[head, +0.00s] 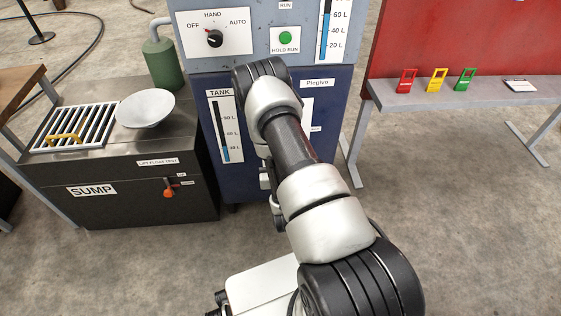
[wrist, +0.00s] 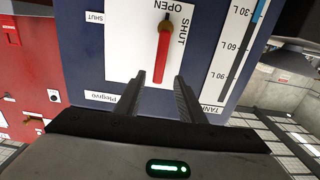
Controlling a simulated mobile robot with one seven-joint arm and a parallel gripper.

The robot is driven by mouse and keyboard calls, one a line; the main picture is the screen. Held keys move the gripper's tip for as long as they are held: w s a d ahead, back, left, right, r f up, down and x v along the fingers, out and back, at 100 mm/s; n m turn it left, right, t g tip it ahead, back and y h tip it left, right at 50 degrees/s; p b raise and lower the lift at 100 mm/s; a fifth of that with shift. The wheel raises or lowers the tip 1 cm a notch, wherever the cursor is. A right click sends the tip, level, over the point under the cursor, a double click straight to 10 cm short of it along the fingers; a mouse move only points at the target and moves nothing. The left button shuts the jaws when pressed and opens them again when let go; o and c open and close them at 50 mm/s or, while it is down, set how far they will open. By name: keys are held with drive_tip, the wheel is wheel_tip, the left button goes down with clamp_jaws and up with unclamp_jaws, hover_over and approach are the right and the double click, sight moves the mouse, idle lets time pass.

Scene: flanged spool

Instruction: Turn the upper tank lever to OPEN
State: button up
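The tank lever (wrist: 163,58) has a red handle with a brass-coloured pivot, on a white plate (wrist: 130,45) in the wrist view. The plate reads OPEN beyond the pivot and SHUT beside the handle. The handle runs from the pivot towards my gripper (wrist: 160,76). My gripper is open, with one finger on each side of the handle's near end in the picture. I cannot tell whether they touch it. In the head view my arm hides the lever and gripper; only the plate's edge (head: 307,109) shows on the blue cabinet (head: 340,110).
The TANK gauge (head: 227,130) is left of my arm on the cabinet. A selector knob (head: 214,38) and green button (head: 286,38) are above. The SUMP unit (head: 130,190) with an orange lever (head: 170,188) stands left. A shelf (head: 440,97) with coloured tags stands right.

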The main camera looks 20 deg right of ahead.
drive_tip(key=v, duration=0.8)
idle(0.4)
